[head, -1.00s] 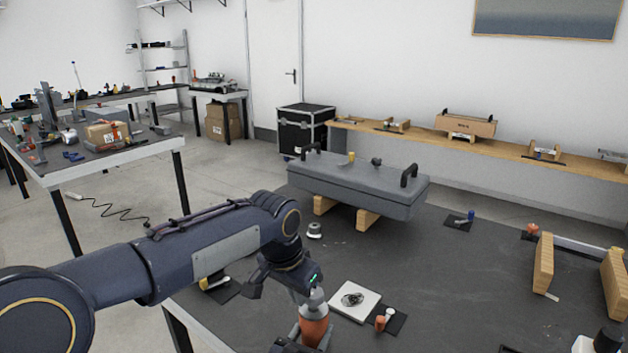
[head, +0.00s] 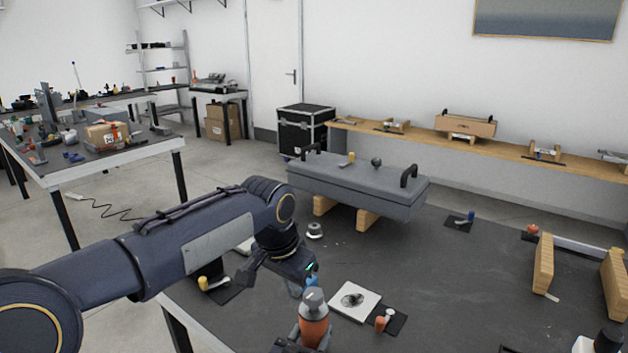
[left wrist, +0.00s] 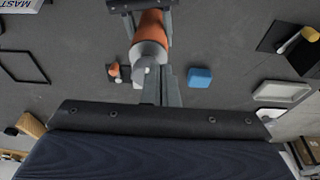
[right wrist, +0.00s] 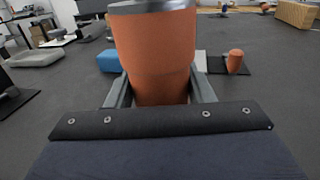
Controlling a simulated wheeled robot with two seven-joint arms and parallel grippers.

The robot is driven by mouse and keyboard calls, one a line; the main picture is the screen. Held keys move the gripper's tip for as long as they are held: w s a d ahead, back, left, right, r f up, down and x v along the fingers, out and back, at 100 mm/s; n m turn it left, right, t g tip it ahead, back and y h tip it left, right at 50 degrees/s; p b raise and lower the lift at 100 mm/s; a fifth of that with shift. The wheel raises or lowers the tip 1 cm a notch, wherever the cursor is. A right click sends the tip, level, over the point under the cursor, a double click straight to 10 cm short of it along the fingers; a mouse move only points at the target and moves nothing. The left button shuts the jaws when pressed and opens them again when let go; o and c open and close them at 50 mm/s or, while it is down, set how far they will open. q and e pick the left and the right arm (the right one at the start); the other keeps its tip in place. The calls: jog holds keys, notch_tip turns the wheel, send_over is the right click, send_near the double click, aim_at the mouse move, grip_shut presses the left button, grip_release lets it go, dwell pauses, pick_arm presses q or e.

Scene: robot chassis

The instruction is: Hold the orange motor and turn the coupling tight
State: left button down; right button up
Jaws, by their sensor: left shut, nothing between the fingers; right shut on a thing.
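The orange motor (head: 313,333) stands upright near the front edge of the table, with the grey coupling (head: 313,301) on its top end. My right gripper (right wrist: 160,92) is shut on the motor's body, one finger on each side in the right wrist view. In the left wrist view the motor (left wrist: 153,22) and coupling (left wrist: 149,52) lie just beyond my left gripper (left wrist: 160,76). My left gripper is shut and empty, close beside the coupling; I cannot tell whether they touch. In the head view its fingertips are partly hidden behind the coupling.
A blue block (left wrist: 200,77) lies on the table near the motor. A white plate (head: 355,302) and a small orange-capped part (head: 381,322) on a dark mat stand to the right. A grey case (head: 355,185) on wooden blocks is behind.

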aim_at(306, 299)
pick_arm(q)
jog(key=v, duration=0.3)
jog(key=shift+w+d+r, duration=0.2)
jog(key=shift+w, duration=0.05)
jog(key=shift+s+d+f, duration=0.25)
jog(key=shift+d+f, duration=0.2)
jog(key=shift+f, duration=0.55)
jog(key=shift+s+d+f, duration=0.25)
jog(key=shift+d+f, duration=0.25)
jog(key=shift+f, duration=0.5)
jog(key=shift+s+d+f, duration=0.25)
jog(key=shift+d+f, duration=0.2)
jog(key=shift+f, duration=0.55)
jog(key=shift+w, duration=0.2)
jog(key=shift+w+a, duration=0.1)
jog(key=shift+a, duration=0.1)
